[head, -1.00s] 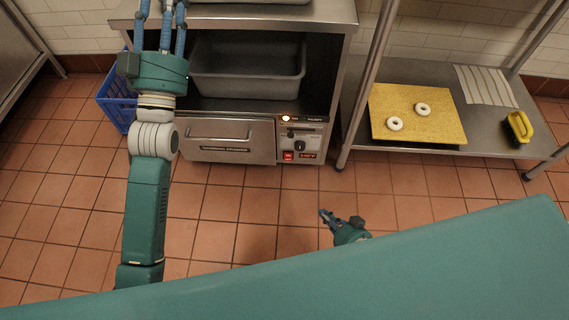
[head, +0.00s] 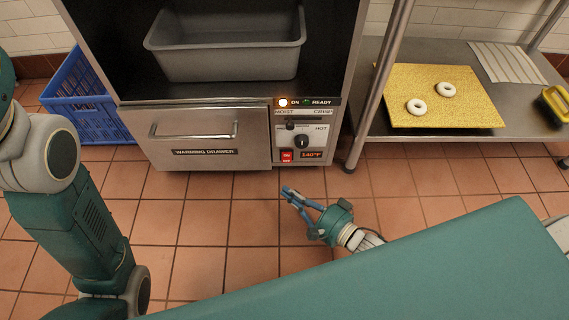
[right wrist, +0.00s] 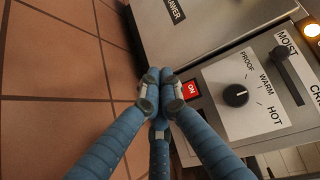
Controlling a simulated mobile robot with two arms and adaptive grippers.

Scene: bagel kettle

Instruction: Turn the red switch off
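The red switch (head: 287,156) sits low on the control panel of the warming drawer (head: 204,136), left of the 140°F display. In the right wrist view the red switch (right wrist: 191,90) shows lit red with ON on it. My right gripper (head: 288,192) is in front of and below the panel, apart from the switch. In the right wrist view its fingertips (right wrist: 161,78) are together with nothing between them, just left of the switch in the picture. My left arm shows at the left edge of the head view; its gripper is out of frame.
A grey bin (head: 228,45) sits above the drawer. A blue crate (head: 85,100) stands left; a steel shelf (head: 480,148) stands right. The tiled floor in front is open.

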